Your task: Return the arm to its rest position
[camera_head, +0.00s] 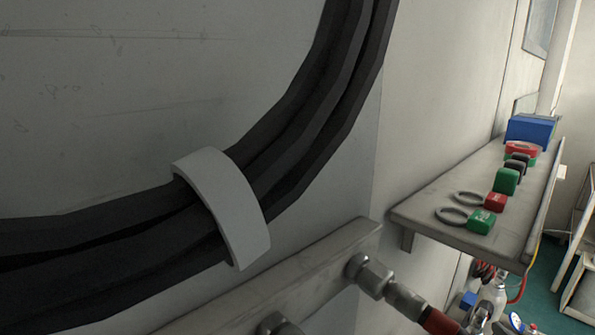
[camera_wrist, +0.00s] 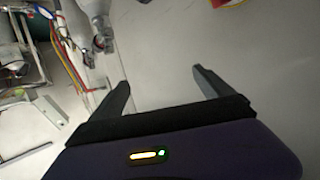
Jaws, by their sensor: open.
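My gripper (camera_wrist: 161,82) shows in the wrist view, with its two dark fingers spread apart. Nothing is between the fingers. Beyond them is a plain pale surface (camera_wrist: 180,45). My gripper cannot be made out in the head view.
In the head view, thick black hoses (camera_head: 290,135) pass under a white clamp (camera_head: 224,205) close by. A wall shelf (camera_head: 430,215) at the right holds red and green padlocks (camera_head: 481,221) and a blue box (camera_head: 530,130). Below are a metal fitting (camera_head: 370,275) and a red-ended connector (camera_head: 440,320). Green floor shows at far right.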

